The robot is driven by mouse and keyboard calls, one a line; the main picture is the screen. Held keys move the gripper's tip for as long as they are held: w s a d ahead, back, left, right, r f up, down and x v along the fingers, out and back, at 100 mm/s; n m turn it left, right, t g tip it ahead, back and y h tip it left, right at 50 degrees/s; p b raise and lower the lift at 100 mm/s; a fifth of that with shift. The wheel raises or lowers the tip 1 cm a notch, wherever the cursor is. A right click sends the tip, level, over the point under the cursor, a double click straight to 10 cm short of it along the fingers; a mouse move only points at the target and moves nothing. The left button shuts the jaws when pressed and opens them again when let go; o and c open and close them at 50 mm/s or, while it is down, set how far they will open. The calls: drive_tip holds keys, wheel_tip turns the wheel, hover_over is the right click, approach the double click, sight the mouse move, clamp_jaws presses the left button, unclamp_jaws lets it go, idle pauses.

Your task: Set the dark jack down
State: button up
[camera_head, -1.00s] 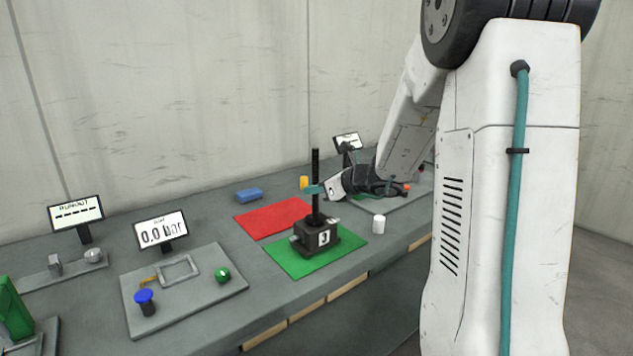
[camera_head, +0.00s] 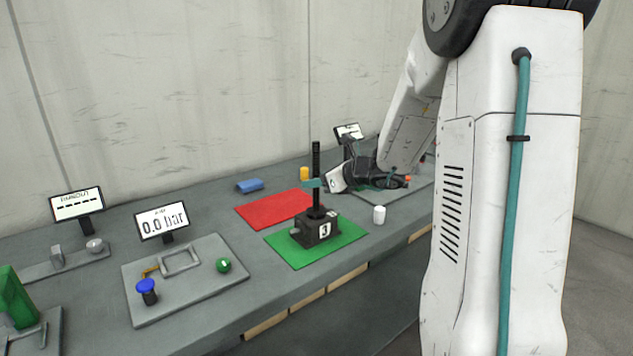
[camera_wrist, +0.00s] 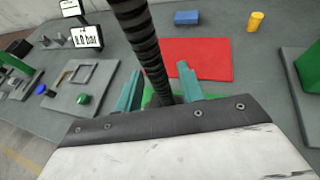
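The dark jack (camera_head: 318,230), marked 3, stands upright on the green mat (camera_head: 290,252). Its tall black screw (camera_head: 316,160) rises from the block. The screw (camera_wrist: 143,45) also runs through the wrist view. My gripper (camera_head: 313,183) is around the screw, above the block. In the wrist view, my gripper's teal fingers (camera_wrist: 160,72) stand on both sides of the screw, with gaps showing, so it looks open. The jack's block is mostly hidden there by the gripper body.
A red mat (camera_head: 270,211) lies behind the green one. A white cylinder (camera_head: 379,214) stands close by on the right. A blue block (camera_head: 250,185) and a yellow cylinder (camera_head: 304,173) are farther back. A plate with a blue knob (camera_head: 146,286) lies left.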

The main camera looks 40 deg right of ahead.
drive_tip(key=v, duration=1.2)
drive_tip(key=s+a+n+g+y, duration=0.1)
drive_tip(key=s+a+n+g, duration=0.35)
drive_tip(key=a+n, duration=0.5)
drive_tip(key=s+a+n+g+y, duration=0.1)
drive_tip(key=s+a+n+g, duration=0.5)
drive_tip(key=a, duration=0.7)
drive_tip(key=s+n+h, duration=0.6)
drive_tip(key=s+n, duration=0.8)
drive_tip(key=n, duration=0.2)
drive_tip(key=shift+a+f+g+h, duration=0.25)
drive_tip(key=shift+f+g+h, duration=0.05)
drive_tip(key=shift+f+g, duration=0.15)
drive_tip(key=shift+n, duration=0.25)
